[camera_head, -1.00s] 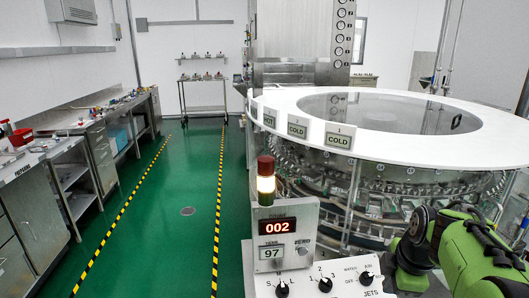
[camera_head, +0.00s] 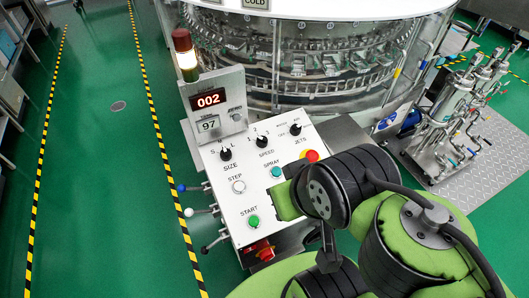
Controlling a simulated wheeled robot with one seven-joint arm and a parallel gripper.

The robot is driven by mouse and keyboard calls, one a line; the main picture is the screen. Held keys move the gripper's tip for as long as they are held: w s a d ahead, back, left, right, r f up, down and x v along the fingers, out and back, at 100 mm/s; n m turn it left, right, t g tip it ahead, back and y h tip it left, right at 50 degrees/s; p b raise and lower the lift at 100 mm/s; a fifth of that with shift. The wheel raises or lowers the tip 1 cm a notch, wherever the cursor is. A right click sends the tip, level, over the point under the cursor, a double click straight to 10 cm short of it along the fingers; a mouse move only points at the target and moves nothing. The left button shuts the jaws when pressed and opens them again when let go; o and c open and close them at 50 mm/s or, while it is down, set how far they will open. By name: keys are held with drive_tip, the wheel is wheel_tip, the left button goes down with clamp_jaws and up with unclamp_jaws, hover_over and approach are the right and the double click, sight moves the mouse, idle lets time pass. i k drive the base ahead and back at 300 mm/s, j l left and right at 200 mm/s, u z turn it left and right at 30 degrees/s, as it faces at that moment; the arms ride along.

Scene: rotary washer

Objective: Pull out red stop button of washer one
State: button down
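The washer's control panel (camera_head: 245,180) is a white sloped box with knobs and buttons. A red stop button (camera_head: 311,156) with a yellow surround sits at its upper right edge, just above my black and green arm. I cannot tell whether it is pushed in or out. My arm covers the panel's right side and lower right corner. My gripper's fingertips cannot be made out among the dark and green arm parts there, and nothing is seen held.
A red switch (camera_head: 260,250) is on the panel's lower front, beside levers at its left. The round washer (camera_head: 300,60) is beyond. A pump unit (camera_head: 460,110) stands right. Green floor (camera_head: 100,170) is clear at left.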

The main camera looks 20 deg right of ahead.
sight(312, 155)
drive_tip(key=z, duration=0.95)
drive_tip(key=k+l, duration=0.05)
